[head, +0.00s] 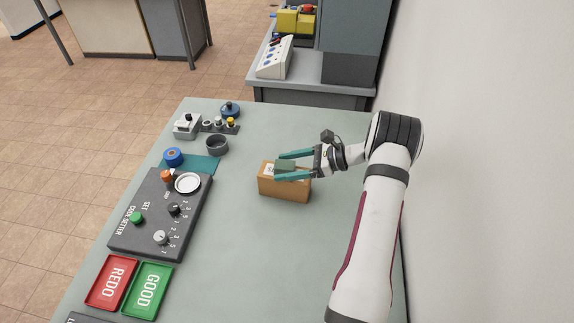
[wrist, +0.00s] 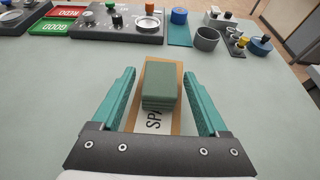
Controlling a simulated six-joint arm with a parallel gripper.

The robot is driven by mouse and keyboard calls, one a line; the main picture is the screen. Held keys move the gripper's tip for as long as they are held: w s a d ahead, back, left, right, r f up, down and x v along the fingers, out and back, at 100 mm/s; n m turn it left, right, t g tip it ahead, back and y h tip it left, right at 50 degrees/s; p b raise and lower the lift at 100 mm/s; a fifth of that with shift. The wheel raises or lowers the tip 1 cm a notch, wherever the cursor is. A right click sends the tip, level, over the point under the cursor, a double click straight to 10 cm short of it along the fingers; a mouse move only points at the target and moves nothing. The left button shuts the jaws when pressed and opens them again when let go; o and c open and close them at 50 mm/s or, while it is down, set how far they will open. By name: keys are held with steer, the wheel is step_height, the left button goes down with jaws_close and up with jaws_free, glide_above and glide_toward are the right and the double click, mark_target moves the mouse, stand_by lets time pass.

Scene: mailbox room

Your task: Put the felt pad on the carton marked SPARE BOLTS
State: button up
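The brown carton (head: 284,188) stands on the table in front of the arm. Its white label in the wrist view (wrist: 154,121) shows the letters "SPA"; the rest is hidden. The dark green felt pad (wrist: 160,80) lies on top of the carton and covers part of the label. It also shows between the fingers in the head view (head: 286,165). My gripper (head: 278,166) is open, with one teal finger on each side of the pad. In the wrist view, a gap shows between the pad and each finger.
A dark code setter panel (head: 160,213) with knobs and a white-rimmed dish lies to the left. A red REDO tray (head: 111,282) and green GOOD tray (head: 148,290) are nearer. A grey cup (head: 217,146) and blue roll (head: 173,157) stand farther back. Table around the carton is clear.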

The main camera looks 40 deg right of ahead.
steer(key=shift+s+d+r, duration=0.1)
steer(key=shift+r, duration=0.1)
steer(key=v, duration=0.7)
steer(key=s+a+r+n+g, duration=0.1)
steer(key=a+r+n+g, duration=0.35)
steer(key=a, duration=0.55)
steer(key=s+a+r+n+g, duration=0.25)
steer(key=a+r+n, duration=0.3)
steer(key=a, duration=0.45)
steer(key=s+a+r+n+g+h, duration=0.35)
steer(key=s+a+n, duration=0.25)
steer(key=s+a, duration=0.4)
steer(key=s+a+f+n+h, duration=0.1)
steer(key=s+f+n+h, duration=0.2)
steer(key=s, duration=0.7)
steer(key=n+t+h, duration=0.1)
steer(key=n, duration=0.1)
steer(key=shift+a+n, duration=0.3)
steer(key=shift+a, duration=0.1)
steer(key=shift+s, duration=0.15)
